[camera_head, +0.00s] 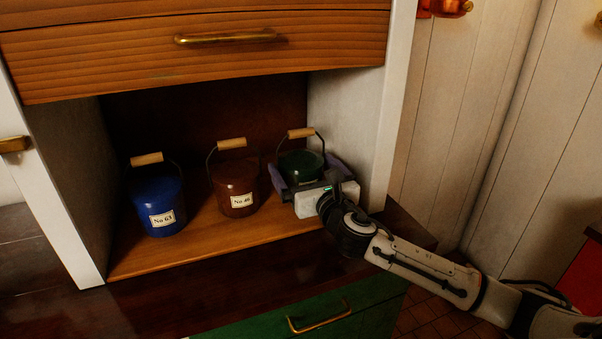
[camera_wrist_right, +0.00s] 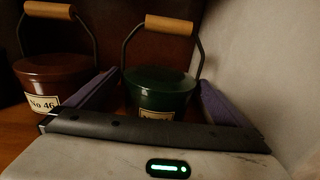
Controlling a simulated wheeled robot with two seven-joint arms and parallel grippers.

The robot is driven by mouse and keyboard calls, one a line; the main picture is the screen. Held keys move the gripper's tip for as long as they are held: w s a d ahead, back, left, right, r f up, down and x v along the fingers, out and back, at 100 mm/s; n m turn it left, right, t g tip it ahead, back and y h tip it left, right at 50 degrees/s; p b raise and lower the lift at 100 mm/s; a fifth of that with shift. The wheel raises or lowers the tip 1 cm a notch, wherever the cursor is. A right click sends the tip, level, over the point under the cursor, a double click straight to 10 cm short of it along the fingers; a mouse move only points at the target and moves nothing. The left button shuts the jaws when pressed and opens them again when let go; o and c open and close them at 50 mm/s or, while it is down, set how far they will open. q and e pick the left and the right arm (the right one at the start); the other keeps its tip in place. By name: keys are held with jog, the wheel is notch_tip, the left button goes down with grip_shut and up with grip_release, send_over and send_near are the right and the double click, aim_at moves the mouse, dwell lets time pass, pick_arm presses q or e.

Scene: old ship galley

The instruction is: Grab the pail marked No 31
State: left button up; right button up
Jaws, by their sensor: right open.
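A dark green pail (camera_head: 300,163) with a wooden-grip wire handle stands upright at the right end of the cupboard shelf. Its label shows only as a sliver in the right wrist view, below the green pail's body (camera_wrist_right: 158,88), and I cannot read the number. My right gripper (camera_head: 303,168) is open, its purple fingers on the left and right of this pail. I cannot tell whether they touch it. A dark red pail (camera_head: 235,183), label apparently No 46, stands left of it. A blue pail (camera_head: 156,193), labelled No 63, is farthest left. My left gripper is out of view.
The wooden shelf (camera_head: 200,235) is open at the front, with a pale side wall (camera_head: 345,110) close to the right of my right gripper. A wooden drawer (camera_head: 200,60) with a brass handle hangs above. A green drawer (camera_head: 250,325) is below.

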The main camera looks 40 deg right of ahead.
jog(key=shift+x, duration=0.8)
jog(key=c, duration=1.2)
jog(key=shift+w+r, duration=0.1)
jog(key=shift+r, duration=0.05)
jog(key=shift+c, duration=0.5)
